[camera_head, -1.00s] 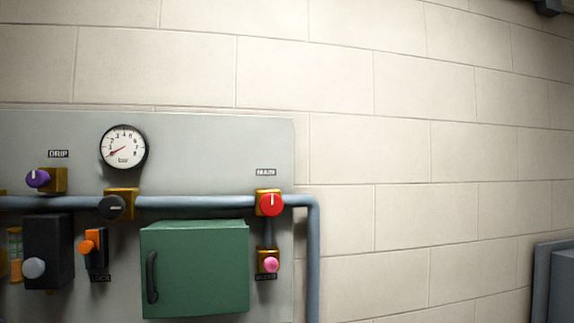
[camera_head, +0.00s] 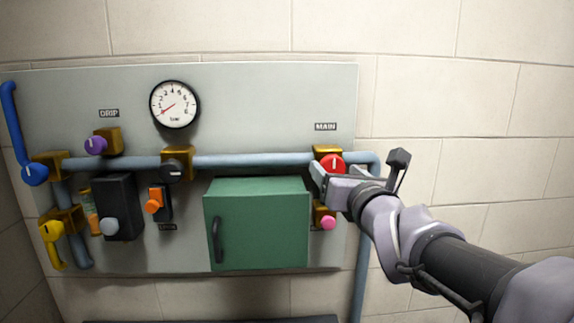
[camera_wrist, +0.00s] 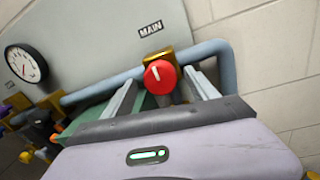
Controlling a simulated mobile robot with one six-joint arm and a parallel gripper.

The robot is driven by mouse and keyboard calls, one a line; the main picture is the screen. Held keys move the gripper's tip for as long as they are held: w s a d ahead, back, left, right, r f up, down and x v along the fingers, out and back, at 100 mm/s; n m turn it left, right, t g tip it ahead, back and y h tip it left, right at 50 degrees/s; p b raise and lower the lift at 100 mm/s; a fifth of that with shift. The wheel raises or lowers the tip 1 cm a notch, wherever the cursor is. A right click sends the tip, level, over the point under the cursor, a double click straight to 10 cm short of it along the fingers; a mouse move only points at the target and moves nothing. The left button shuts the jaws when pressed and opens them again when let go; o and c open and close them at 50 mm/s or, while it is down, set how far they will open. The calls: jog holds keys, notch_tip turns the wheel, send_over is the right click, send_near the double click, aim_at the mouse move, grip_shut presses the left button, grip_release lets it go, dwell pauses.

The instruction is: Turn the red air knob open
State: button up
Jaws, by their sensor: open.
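The red knob (camera_head: 333,162) sits on a brass block on the blue-grey pipe, below the label MAIN (camera_head: 325,127). In the wrist view the red knob (camera_wrist: 160,77) shows a white mark pointing nearly straight up in the picture, tilted slightly left. My gripper (camera_head: 322,178) is open in front of the knob's lower side. In the wrist view its two fingers (camera_wrist: 162,92) reach up on either side of the knob's lower part. I cannot tell whether they touch it.
A pink knob (camera_head: 327,222) is just below my gripper. A green box (camera_head: 258,224) with a dark handle stands out left of it. A gauge (camera_head: 174,105) reads low. Purple, black, orange, blue and yellow controls lie farther left. Bare wall (camera_head: 450,120) is to the right.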

jog(key=shift+w+a, duration=0.1)
jog(key=shift+w, duration=1.1)
jog(key=shift+c, duration=0.2)
jog(key=shift+s, duration=0.1)
jog(key=c, duration=1.3)
